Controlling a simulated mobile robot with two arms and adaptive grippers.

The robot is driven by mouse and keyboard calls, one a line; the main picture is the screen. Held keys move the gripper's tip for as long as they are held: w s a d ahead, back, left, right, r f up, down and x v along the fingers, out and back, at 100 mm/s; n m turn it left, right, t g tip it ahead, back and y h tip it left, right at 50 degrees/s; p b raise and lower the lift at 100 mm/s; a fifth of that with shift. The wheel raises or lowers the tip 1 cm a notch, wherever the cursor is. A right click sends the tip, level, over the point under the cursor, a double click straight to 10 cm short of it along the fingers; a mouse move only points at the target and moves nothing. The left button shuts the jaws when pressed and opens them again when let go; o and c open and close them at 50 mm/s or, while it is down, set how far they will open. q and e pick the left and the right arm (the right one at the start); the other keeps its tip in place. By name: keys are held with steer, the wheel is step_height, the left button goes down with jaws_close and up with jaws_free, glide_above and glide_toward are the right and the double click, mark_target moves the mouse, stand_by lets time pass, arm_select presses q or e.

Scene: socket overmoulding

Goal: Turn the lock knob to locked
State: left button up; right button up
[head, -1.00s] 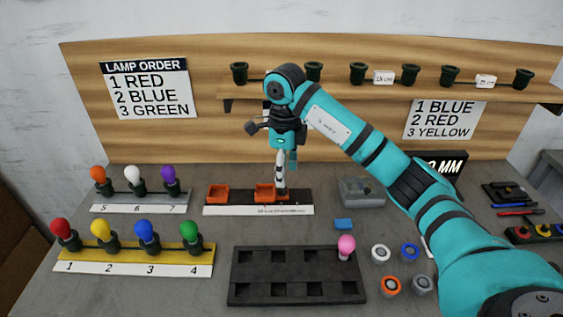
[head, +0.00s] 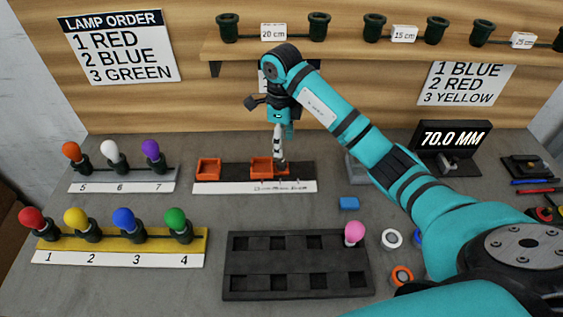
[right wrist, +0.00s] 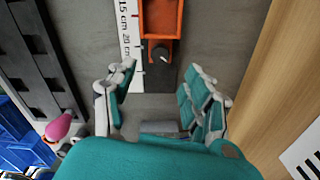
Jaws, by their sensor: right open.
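The lock knob (right wrist: 160,53) is a small dark round knob with a pale pointer mark. It sits at the end of an orange carriage (right wrist: 160,17) in the right wrist view. In the head view the orange carriage (head: 262,166) stands on a dark rail with a white scale strip (head: 240,188). My right gripper (head: 278,148) points down at the right end of this carriage and hides the knob there. In the right wrist view my right gripper (right wrist: 160,88) is open and empty, its fingers apart on either side below the knob. My left gripper is not in view.
A second orange block (head: 208,169) sits at the rail's left end. A display (head: 455,138) reads 70.0 MM. Lamp racks (head: 190,247) stand left.

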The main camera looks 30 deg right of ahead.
mark_target(282, 162)
step_height(282, 162, down, 7)
steer(key=shift+f, duration=0.35)
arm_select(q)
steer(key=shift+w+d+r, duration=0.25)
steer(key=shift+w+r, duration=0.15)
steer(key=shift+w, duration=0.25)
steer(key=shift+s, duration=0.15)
arm_select(e)
steer(key=shift+c, duration=0.3)
jaws_close()
steer(key=shift+d+r+m+p, duration=0.15)
steer(key=shift+m+p, duration=0.25)
steer(key=shift+m, duration=0.3)
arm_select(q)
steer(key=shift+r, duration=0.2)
arm_select(e)
steer(key=shift+m, duration=0.9)
